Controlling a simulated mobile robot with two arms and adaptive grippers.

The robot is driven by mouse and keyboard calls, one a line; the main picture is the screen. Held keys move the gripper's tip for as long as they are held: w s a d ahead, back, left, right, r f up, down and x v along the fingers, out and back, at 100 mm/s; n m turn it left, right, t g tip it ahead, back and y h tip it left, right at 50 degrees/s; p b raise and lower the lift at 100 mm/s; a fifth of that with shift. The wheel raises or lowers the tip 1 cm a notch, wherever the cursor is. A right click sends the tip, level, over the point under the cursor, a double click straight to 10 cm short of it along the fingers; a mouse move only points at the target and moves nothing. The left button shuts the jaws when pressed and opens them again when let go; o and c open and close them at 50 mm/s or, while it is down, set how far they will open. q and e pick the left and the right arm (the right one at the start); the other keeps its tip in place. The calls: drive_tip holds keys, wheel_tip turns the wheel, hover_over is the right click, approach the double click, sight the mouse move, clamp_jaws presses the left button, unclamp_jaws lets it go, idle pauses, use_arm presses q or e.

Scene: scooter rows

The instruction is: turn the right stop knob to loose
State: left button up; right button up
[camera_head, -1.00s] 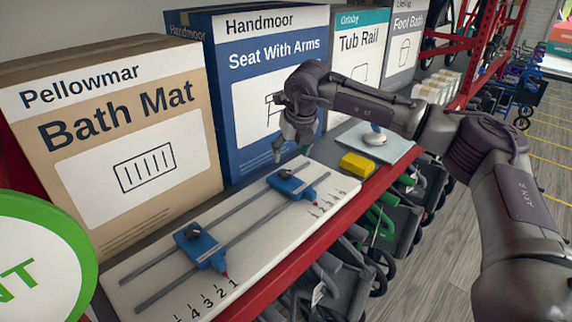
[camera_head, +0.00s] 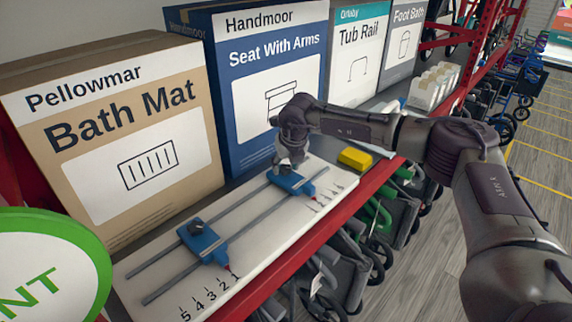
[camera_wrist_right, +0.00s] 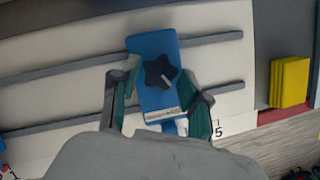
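The right stop is a blue block (camera_head: 291,183) on two grey rails over a white board (camera_head: 262,233). In the right wrist view its black star-shaped knob (camera_wrist_right: 160,72) shows with a pale line on it, and a pale label strip lies below. My right gripper (camera_head: 291,160) is right above this stop and hides its knob in the head view. In the right wrist view the fingers (camera_wrist_right: 160,88) are spread on either side of the block, not closed on the knob; contact cannot be told. The left stop (camera_head: 202,242) has a black knob (camera_head: 196,226) too. My left gripper is not in view.
Boxes stand behind the board: a tan Bath Mat box (camera_head: 110,140) and a blue Seat With Arms box (camera_head: 265,85). A yellow block (camera_head: 355,159) lies right of the board. The red shelf edge (camera_head: 300,254) runs along the front. A green round sign (camera_head: 50,265) is at lower left.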

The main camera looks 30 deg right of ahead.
drive_tip(key=c, duration=0.6)
drive_tip(key=shift+d+f+n+y+b, duration=0.15)
drive_tip(key=shift+n+y+b, duration=0.45)
drive_tip(key=shift+n+b, duration=0.8)
drive_tip(key=shift+n+y+b, duration=0.4)
drive_tip(key=shift+n+b, duration=0.05)
drive_tip(key=shift+n, duration=0.45)
drive_tip(key=n+b, duration=0.1)
drive_tip(key=n, duration=0.1)
drive_tip(key=shift+w+d+n+y, duration=0.1)
drive_tip(key=shift+d+n+y, duration=0.05)
drive_tip(key=shift+n+y, duration=0.25)
drive_tip(key=n+g+y, duration=0.1)
drive_tip(key=n, duration=0.1)
drive_tip(key=n+g, duration=0.1)
drive_tip(key=n, duration=0.2)
drive_tip(key=shift+w+d+r+y, duration=0.1)
drive_tip(key=shift+w+r+y, duration=0.1)
drive_tip(key=shift+y, duration=0.2)
drive_tip(key=n, duration=0.2)
drive_tip(key=n+g, duration=0.1)
drive_tip(key=n, duration=0.1)
drive_tip(key=shift+w+n+g+y, duration=0.1)
drive_tip(key=shift+n+g+y, duration=0.2)
drive_tip(key=shift+n, duration=0.1)
drive_tip(key=shift+n+g, duration=0.3)
drive_tip(key=shift+n, duration=0.6)
drive_tip(key=shift+w+d+n, duration=0.1)
drive_tip(key=shift+n, duration=0.4)
